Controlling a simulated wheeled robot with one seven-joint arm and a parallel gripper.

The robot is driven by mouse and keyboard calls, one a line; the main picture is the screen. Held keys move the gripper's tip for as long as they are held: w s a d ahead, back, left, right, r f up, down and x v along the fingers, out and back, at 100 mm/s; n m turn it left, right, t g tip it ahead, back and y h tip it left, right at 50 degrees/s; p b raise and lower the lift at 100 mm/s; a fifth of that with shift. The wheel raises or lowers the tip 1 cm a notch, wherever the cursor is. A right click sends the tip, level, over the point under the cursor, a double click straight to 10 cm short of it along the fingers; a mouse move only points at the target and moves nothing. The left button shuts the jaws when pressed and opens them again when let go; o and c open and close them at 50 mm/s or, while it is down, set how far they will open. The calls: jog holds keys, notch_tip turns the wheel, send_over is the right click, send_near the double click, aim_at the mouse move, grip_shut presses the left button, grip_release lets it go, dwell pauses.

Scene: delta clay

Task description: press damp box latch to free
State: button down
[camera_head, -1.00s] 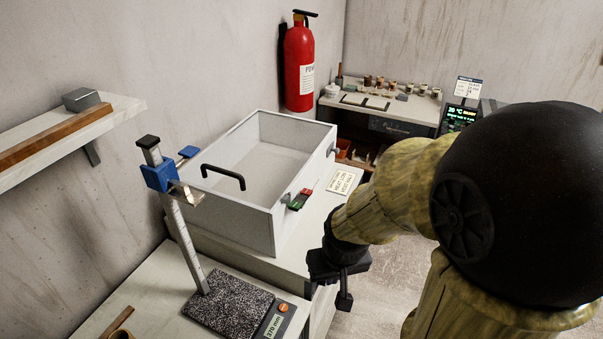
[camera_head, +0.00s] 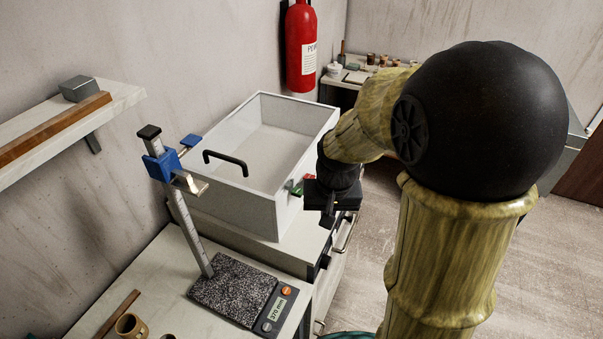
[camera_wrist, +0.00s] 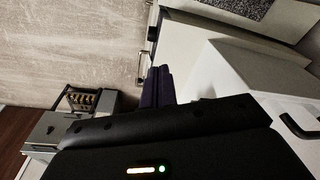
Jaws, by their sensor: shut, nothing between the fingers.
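My gripper (camera_head: 328,214) is shut and empty, just right of the latch. I cannot tell whether it touches the latch. In the wrist view the shut dark fingers (camera_wrist: 158,84) point past the box's pale wall (camera_wrist: 245,75); the latch does not show there.
A height gauge (camera_head: 176,195) on a speckled stone plate stands in front of the box. A wall shelf (camera_head: 120,98) is at left. A red fire extinguisher (camera_head: 300,50) hangs behind. Drawer handles (camera_head: 345,235) stick out of the cabinet's right side. The floor at right is open.

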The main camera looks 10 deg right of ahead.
aim_at(301, 189)
jog(key=w+r+m+g+p, duration=0.1)
jog(key=w+r+m+p, duration=0.1)
jog(key=w+r, duration=0.4)
jog(key=w+a+r+m+g+y+p, duration=0.1)
jog(key=w+r+m+g+p, duration=0.1)
jog(key=w+r, duration=0.5)
jog(key=shift+w+a+r+m+p, duration=0.3)
jog(key=shift+w+m+p, duration=0.2)
jog(key=shift+w+p, duration=0.4)
jog(key=f+p, duration=0.1)
jog(key=f, duration=0.3)
jog(key=s+a+f+p, duration=0.1)
jog(key=f, duration=0.4)
jog(key=s+f+p, duration=0.1)
jog(key=f+p, duration=0.1)
jog(key=f, duration=0.3)
jog(key=shift+a, duration=0.2)
jog(key=shift+d, duration=0.1)
